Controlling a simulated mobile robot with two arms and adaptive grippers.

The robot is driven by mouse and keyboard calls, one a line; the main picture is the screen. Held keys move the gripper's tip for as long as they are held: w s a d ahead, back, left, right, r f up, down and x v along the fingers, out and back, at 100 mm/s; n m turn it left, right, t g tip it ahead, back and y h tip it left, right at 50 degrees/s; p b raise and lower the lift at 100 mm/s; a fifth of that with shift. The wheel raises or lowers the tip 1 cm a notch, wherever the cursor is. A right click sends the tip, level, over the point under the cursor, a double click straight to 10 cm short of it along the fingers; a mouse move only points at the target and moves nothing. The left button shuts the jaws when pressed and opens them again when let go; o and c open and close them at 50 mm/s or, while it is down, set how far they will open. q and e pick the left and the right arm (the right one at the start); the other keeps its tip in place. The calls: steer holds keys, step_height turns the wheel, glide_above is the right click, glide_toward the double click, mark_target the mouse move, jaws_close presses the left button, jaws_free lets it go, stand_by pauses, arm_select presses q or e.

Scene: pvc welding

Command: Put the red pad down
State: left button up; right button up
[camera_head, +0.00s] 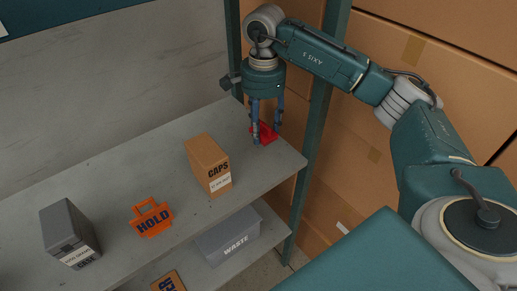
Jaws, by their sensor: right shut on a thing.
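The red pad (267,134) is at the back right corner of the upper shelf board (285,160). My right gripper (265,137) points down over it, with its fingers shut on the pad. The pad is low, at or just above the board; I cannot tell whether it touches. The fingers hide part of it. My left gripper is not in view.
On the same board stand a brown CAPS box (206,160), an orange HOLD item (151,219) and a grey case (68,232). A grey WASTE bin (228,237) sits on the shelf below. A green shelf post (316,120) rises right of the gripper.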

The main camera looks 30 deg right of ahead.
steer(key=b, duration=0.3)
glide_above(261, 157)
steer(key=f, duration=0.5)
steer(key=shift+s, duration=0.2)
steer(key=shift+w+f, duration=0.1)
steer(key=shift+f, duration=0.25)
step_height(261, 157, down, 3)
steer(key=shift+f+b, duration=0.1)
steer(key=shift+b, duration=0.9)
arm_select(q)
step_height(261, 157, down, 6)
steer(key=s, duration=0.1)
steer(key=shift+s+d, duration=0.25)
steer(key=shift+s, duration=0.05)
arm_select(e)
steer(key=o, duration=1.1)
steer(key=shift+c, duration=0.2)
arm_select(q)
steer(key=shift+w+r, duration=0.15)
